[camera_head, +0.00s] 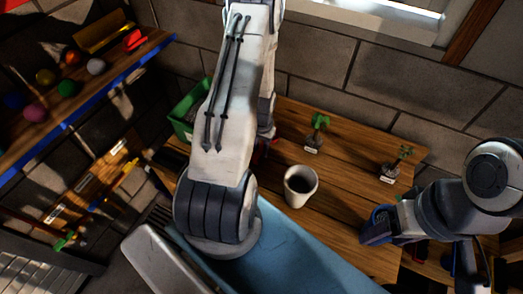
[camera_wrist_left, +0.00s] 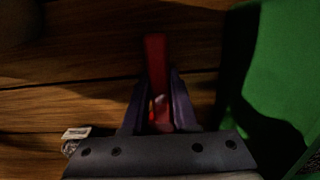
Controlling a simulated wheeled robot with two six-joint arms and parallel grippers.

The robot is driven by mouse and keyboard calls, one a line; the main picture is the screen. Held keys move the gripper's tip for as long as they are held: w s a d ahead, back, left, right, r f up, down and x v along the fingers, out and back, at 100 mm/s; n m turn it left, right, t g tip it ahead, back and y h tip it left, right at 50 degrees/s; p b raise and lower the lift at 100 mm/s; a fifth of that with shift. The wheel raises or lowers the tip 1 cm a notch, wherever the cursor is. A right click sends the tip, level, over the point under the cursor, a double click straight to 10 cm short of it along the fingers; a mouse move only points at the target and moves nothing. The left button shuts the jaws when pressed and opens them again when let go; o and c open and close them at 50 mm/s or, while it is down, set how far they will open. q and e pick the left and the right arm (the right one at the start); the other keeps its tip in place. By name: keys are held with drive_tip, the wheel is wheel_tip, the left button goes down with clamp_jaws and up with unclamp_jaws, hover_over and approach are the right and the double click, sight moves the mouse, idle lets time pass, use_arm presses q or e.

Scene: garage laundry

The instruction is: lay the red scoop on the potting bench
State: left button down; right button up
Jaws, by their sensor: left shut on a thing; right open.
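The red scoop (camera_wrist_left: 155,58) shows in the left wrist view as a narrow red bar between the two fingers of my left gripper (camera_wrist_left: 158,95), which is shut on it. The wooden potting bench (camera_wrist_left: 60,50) lies beneath; I cannot tell whether the scoop touches it. In the head view the potting bench (camera_head: 340,190) stands against the block wall. My left arm hides most of the left gripper and scoop there, over the bench's back left part. My right gripper (camera_head: 374,228) is open and empty by the bench's right side.
A green container (camera_head: 186,116) is at the bench's left end, close right of the scoop in the wrist view (camera_wrist_left: 285,60). A white cup (camera_head: 300,188) and two labelled seedlings (camera_head: 318,128) (camera_head: 397,163) stand on the bench. Bare wood lies between them.

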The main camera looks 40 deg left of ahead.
use_arm(q)
drive_tip(key=shift+f, duration=0.65)
drive_tip(key=c, duration=0.7)
unclamp_jaws()
drive_tip(key=shift+f, duration=0.1)
